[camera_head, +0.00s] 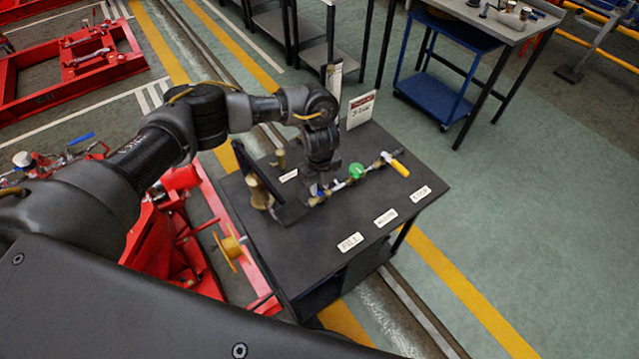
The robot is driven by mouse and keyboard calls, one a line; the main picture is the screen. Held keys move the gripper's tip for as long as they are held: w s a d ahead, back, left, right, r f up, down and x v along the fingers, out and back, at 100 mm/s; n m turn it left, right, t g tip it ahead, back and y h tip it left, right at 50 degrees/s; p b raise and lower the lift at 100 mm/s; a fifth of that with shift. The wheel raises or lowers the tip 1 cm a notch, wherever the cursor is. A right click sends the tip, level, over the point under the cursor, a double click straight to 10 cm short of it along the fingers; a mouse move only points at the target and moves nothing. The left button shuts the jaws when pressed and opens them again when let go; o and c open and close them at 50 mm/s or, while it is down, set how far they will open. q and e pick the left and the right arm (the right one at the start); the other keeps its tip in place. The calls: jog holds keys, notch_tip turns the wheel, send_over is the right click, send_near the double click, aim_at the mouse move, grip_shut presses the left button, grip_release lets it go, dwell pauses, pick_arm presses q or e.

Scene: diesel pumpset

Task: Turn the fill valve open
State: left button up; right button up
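A dark table (300,262) carries a brass pipe line with three coloured valves. The valve with a blue handle (314,190) is at the near left end, in line with the label reading FILL (350,243). A green valve handle (356,171) is in the middle and a yellow lever (397,165) is at the far right end. My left gripper (319,186) reaches down from above at the blue handle and hides much of it. I cannot tell whether its fingers touch the handle or how far apart they are. My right gripper is not in view.
A dark slanted plate with a brass fitting (260,193) stands left of my gripper. A white sign (361,110) stands at the table's back edge. Red frames (165,240) lie left of the table. Two more labels lie along its front right. Open floor lies to the right.

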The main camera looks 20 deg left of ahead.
pick_arm(q)
jog(key=shift+f, duration=0.2)
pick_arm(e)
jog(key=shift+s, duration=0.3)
pick_arm(q)
grip_shut()
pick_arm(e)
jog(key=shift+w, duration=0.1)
